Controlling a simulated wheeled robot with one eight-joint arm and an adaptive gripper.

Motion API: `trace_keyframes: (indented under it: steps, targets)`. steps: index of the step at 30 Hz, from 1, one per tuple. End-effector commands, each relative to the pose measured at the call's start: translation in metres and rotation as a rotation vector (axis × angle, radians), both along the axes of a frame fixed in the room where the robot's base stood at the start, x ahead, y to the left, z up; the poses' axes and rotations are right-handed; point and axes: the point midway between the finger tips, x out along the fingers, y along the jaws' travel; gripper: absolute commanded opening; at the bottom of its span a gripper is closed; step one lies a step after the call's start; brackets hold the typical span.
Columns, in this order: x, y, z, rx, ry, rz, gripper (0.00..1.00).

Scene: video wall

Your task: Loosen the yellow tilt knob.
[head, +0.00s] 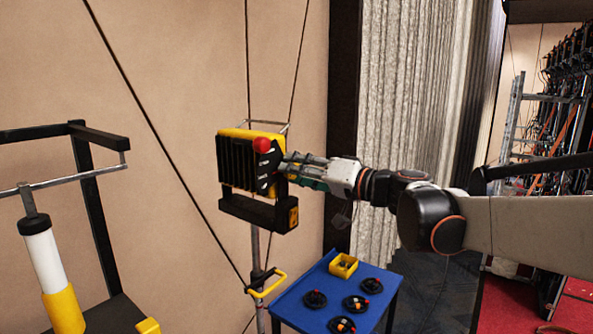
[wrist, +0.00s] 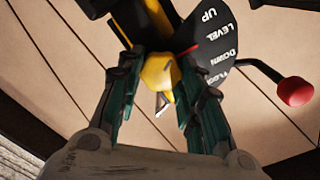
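The yellow tilt knob (wrist: 158,76) is between my gripper's dark green fingertips in the wrist view. My gripper (wrist: 160,70) appears shut on it, with a finger against each side. The fingers partly cover the knob. A small pale pointer shows just below it. A black dial plate (wrist: 213,48) beside the knob reads UP, LEVEL, DOWN and a partly hidden LOCK. In the head view my gripper (head: 284,168) reaches from the right to the side of the yellow and black lamp head (head: 238,165), where the knob is hard to make out.
A red-tipped lever (wrist: 297,91) sticks out beside the plate; its red ball (head: 262,145) also shows in the head view. The lamp stands on a thin pole (head: 256,250) with a yellow handle.

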Motion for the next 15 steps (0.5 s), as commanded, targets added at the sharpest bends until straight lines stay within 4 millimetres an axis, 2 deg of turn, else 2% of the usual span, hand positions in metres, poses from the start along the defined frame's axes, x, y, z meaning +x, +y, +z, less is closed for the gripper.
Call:
trace_keyframes:
  steps: [1, 2, 11, 15]
  targets:
    - [-0.0002, 0.0000, -0.0005, 0.000, 0.000, 0.000, 0.47]
    - [-0.0002, 0.0000, -0.0004, 0.000, 0.000, 0.000, 0.54]
    - [0.0001, -0.0002, 0.0002, 0.001, 0.000, -0.001, 0.54]
    - [-0.0041, -0.0065, 0.0004, 0.001, 0.000, -0.002, 0.54]
